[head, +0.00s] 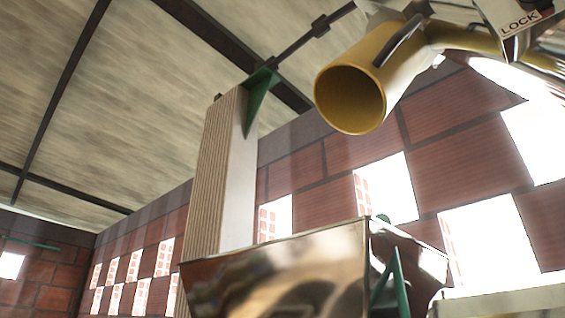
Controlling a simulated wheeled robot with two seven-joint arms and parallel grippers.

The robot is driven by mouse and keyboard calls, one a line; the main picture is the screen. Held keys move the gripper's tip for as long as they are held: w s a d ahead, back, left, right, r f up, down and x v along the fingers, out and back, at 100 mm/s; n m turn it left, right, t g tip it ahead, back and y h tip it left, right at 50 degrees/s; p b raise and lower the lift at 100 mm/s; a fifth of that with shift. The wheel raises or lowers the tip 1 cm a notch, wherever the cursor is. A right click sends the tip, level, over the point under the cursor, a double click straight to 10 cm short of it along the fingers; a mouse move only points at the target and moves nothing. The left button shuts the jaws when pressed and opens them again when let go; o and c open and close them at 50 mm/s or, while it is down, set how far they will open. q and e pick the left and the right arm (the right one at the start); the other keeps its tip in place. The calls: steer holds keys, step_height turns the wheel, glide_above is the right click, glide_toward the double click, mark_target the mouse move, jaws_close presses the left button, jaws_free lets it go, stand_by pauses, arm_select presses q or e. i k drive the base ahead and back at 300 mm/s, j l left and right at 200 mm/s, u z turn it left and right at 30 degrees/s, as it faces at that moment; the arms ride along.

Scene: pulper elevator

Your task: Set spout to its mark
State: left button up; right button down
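A yellow tubular spout (397,72) hangs at the upper right in the head view. Its round open mouth faces down and to the left, and a dark handle-like bar lies along its top. A metal part with a "LOCK" label (520,22) is at the top right corner, close to the spout's far end. I cannot make out a clear mark for the spout. Neither of my grippers shows in this view.
A shiny metal hopper (280,275) stands below the spout, with green struts (397,280) at its right. A pale ribbed column (220,165) with a green bracket (258,95) rises behind it. A pale ledge (500,302) is at the lower right. A brick wall (365,145) with bright openings lies behind.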

mark_target(355, 93)
steer(key=k+j+u, duration=0.2)
steer(key=k+j, duration=0.45)
steer(key=k+j+u, duration=0.15)
steer(key=k+j, duration=0.45)
steer(key=j, duration=0.2)
